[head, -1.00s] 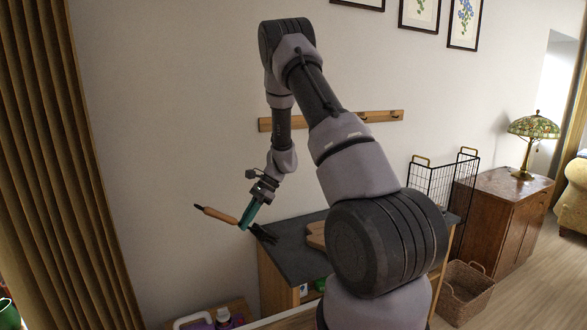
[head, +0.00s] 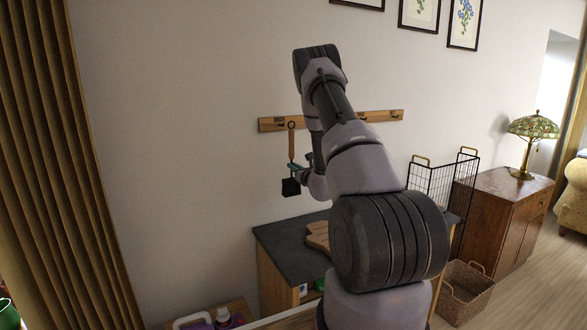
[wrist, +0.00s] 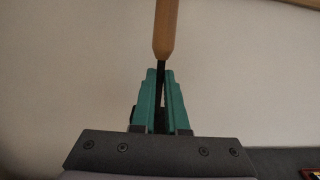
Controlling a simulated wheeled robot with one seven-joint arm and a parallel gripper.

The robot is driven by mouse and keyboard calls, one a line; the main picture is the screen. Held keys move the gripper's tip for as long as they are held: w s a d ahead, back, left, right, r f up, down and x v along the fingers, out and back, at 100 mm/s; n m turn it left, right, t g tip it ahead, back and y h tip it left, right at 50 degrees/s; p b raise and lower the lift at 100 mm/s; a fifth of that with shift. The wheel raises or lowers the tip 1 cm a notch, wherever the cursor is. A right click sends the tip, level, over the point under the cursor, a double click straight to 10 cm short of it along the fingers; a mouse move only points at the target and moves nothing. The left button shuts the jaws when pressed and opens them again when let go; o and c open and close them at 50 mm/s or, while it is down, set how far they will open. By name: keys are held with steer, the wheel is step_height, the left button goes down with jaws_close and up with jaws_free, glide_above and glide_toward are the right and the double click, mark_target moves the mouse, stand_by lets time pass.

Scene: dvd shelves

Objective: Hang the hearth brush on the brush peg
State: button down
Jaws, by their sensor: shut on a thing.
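The hearth brush (head: 291,146) is upright in the head view, with its wooden handle up and its black bristle head (head: 291,187) down. A dark loop at its top overlaps the left part of the wooden peg rail (head: 345,119) on the wall. I cannot tell whether the loop is around a peg or only in front of the rail. My gripper (head: 293,166) has teal fingers shut on the brush below the wooden handle. The wrist view shows the handle (wrist: 166,30) rising from between the fingers (wrist: 162,88).
A dark-topped cabinet (head: 283,249) with a wooden board (head: 318,237) stands below the rail. A black wire rack (head: 432,185), a wicker basket (head: 466,291) and a wooden chest with a lamp (head: 533,128) are to the right. The wall left of the rail is bare.

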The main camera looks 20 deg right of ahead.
steer(key=shift+w+a+f, duration=0.1)
steer(key=shift+w+f, duration=0.2)
steer(key=shift+w, duration=1.25)
steer(key=shift+w+d+f, duration=0.1)
steer(key=shift+w+f, duration=0.2)
steer(key=shift+w, duration=1.3)
steer(key=shift+w+a+f, duration=0.1)
steer(key=shift+w+f, duration=0.2)
steer(key=shift+w, duration=1.25)
steer(key=c, duration=0.8)
jaws_free()
steer(key=shift+c, duration=0.2)
